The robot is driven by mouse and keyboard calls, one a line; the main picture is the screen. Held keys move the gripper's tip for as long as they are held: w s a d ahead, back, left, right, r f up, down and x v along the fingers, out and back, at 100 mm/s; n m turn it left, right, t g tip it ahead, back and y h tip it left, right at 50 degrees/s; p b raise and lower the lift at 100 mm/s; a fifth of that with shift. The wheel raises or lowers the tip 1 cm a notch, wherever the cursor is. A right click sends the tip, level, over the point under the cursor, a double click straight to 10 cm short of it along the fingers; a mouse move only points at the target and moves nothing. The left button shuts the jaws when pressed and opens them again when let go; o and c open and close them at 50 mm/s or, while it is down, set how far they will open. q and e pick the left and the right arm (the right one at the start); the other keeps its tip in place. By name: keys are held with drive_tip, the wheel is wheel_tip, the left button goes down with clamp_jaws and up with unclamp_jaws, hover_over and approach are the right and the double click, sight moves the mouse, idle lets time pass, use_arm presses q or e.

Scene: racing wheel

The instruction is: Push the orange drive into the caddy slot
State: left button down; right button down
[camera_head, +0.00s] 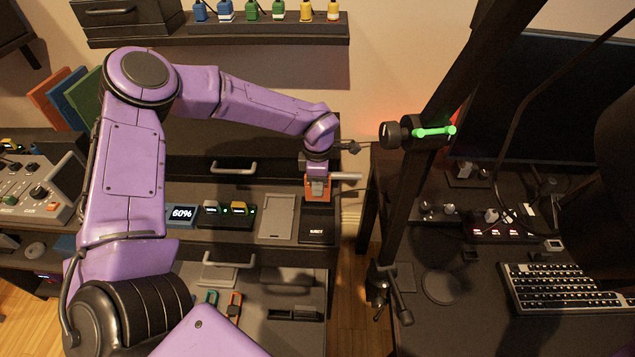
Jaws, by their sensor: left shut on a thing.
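My left gripper (318,178) comes down from the end of the purple arm. The gripper hides much of the drive and the slot opening, so I cannot tell how deep the drive sits. My right gripper is not in view.
A grey tray (278,217) lies just left of the caddy. Small dock units (225,213) and a display reading 80% (182,213) stand further left.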

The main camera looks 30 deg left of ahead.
sight(318, 200)
use_arm(q)
drive_tip(key=shift+f+b, duration=1.2)
drive_tip(key=shift+f, duration=0.8)
drive_tip(key=c, duration=0.9)
unclamp_jaws()
wheel_tip(318, 200, up, 11)
drive_tip(key=shift+f+b, duration=0.2)
drive_tip(key=shift+b, duration=0.25)
drive_tip(key=shift+s+f, duration=0.1)
